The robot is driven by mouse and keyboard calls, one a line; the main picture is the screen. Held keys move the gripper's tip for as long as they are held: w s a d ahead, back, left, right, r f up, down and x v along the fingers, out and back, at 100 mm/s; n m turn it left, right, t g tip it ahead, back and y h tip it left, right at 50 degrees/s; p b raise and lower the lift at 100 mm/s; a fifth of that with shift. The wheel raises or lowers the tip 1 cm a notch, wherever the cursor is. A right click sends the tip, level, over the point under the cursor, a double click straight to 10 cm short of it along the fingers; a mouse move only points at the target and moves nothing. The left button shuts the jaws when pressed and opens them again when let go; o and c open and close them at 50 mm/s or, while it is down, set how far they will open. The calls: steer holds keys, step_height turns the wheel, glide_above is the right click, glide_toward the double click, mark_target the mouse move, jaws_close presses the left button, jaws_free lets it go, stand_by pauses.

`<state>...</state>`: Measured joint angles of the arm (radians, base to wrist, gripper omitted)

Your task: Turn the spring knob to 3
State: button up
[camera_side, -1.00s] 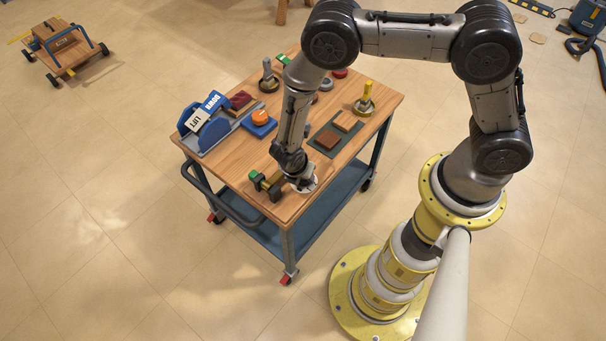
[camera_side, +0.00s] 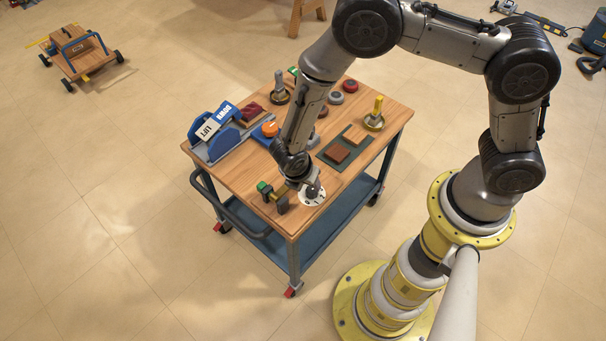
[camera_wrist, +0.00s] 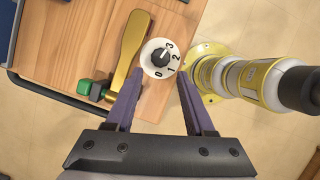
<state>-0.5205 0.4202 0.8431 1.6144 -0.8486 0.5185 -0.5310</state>
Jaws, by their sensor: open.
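The spring knob is a dark knob (camera_wrist: 160,57) at the centre of a round white dial (camera_wrist: 148,66) marked 0, 1, 2 and 3. A light mark on the knob seems to point up and right, toward the 3, but it is small. In the side view the dial (camera_side: 313,199) lies at the table's near corner, its far part covered by my gripper (camera_side: 309,189). In the wrist view my gripper (camera_wrist: 158,76) is open, its two fingers apart on either side of the dial's lower half.
A brass-coloured lever (camera_wrist: 127,52) with a green block (camera_wrist: 84,87) stands close left of the dial. The table's edge is close right of the dial.

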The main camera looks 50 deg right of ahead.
steer(key=v, duration=0.6)
steer(key=w+d+r+m+t+y, duration=0.15)
steer(key=d+r+m, duration=0.3)
steer(key=r, duration=0.65)
steer(key=w+d+r+m+t, duration=0.1)
steer(key=d+r+m+t, duration=0.3)
steer(key=r, duration=0.8)
steer(key=s+d+r+m+y, duration=0.1)
steer(key=s+d+r+m, duration=0.55)
steer(key=s+r, duration=0.35)
steer(key=s+a+f+m+g+y, duration=0.1)
steer(key=s+a+f+m, duration=0.2)
steer(key=s+m, duration=0.3)
steer(key=s, duration=0.3)
steer(key=shift+s+f+y, duration=0.2)
steer(key=shift+f+y, duration=0.05)
steer(key=shift+y, duration=0.1)
